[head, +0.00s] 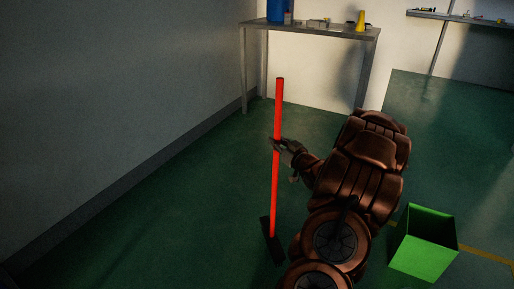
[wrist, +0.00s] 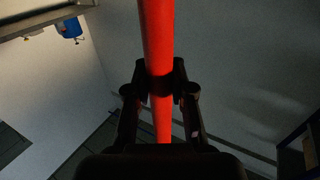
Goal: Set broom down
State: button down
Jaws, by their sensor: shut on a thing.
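The broom (head: 276,180) has a long red handle and a dark head (head: 272,241) at its lower end. It stands nearly upright in the head view, its head at or close to the green floor; I cannot tell whether it touches. My gripper (head: 277,146) is shut on the handle, around its middle. In the wrist view the red handle (wrist: 157,40) runs up between the two dark fingers of my gripper (wrist: 160,84), which close on it from both sides. The broom head is hidden in the wrist view.
A metal table (head: 310,29) stands at the back with a blue container (head: 276,10), a yellow cone-like item (head: 361,20) and small parts. A green bin (head: 424,247) is on the floor at right. A grey wall (head: 110,90) bounds the left; floor between is clear.

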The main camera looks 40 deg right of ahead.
aim_at(275, 161)
jog(key=w+a+f+b, duration=0.1)
jog(key=w+f+b, duration=0.2)
jog(key=w, duration=0.5)
jog(key=shift+w+a+f, duration=0.2)
jog(key=shift+a+f, duration=0.15)
jog(key=shift+f, duration=0.3)
jog(key=c, duration=1)
grip_release()
jog(key=shift+f, duration=0.1)
jog(key=shift+p+v, duration=1.05)
jog(key=shift+v, duration=5)
